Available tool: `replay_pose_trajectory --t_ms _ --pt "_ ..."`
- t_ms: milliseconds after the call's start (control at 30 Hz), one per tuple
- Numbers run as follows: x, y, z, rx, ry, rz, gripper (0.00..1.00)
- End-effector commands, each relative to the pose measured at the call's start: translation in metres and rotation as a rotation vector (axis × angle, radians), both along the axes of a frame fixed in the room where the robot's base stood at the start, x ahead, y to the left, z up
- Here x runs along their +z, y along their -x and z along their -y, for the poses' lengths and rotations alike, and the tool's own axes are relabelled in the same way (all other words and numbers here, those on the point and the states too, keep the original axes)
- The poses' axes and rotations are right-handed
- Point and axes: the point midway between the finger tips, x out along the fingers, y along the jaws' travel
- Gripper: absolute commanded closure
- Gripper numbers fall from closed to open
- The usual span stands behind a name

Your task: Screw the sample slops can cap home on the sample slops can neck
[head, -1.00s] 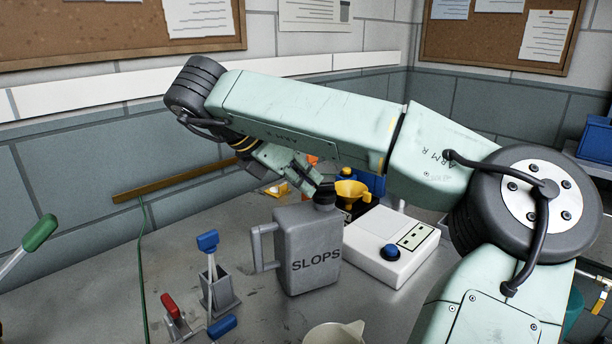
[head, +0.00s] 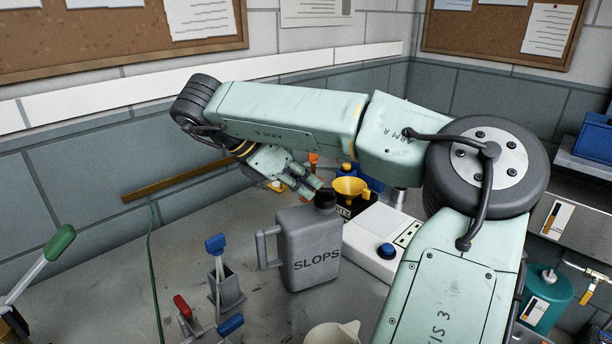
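The sample slops can (head: 311,250) is a grey jug marked SLOPS, upright on the bench with its handle to the left. A dark cap (head: 325,197) shows at the can's neck, at the top right. Whether it is fully seated cannot be told. My gripper (head: 314,187) reaches down from the upper left, with its fingertips close beside the cap. The fingers are small and overlap in this view, so their opening and any contact with the cap cannot be made out.
A yellow funnel (head: 350,187) and a white box with a blue knob (head: 372,240) stand right of the can. Levers with blue (head: 215,243), red (head: 182,307) and green (head: 62,243) grips stand left. A pale beaker (head: 332,333) is in front.

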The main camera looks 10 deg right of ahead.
Motion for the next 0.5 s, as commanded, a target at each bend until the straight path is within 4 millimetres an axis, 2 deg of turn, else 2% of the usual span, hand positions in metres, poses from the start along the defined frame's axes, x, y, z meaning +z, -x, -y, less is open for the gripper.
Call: replay_pose_trajectory --t_ms 500 --pt "-0.0020 -0.0052 0.0005 -0.147 -0.002 -0.005 1.00"
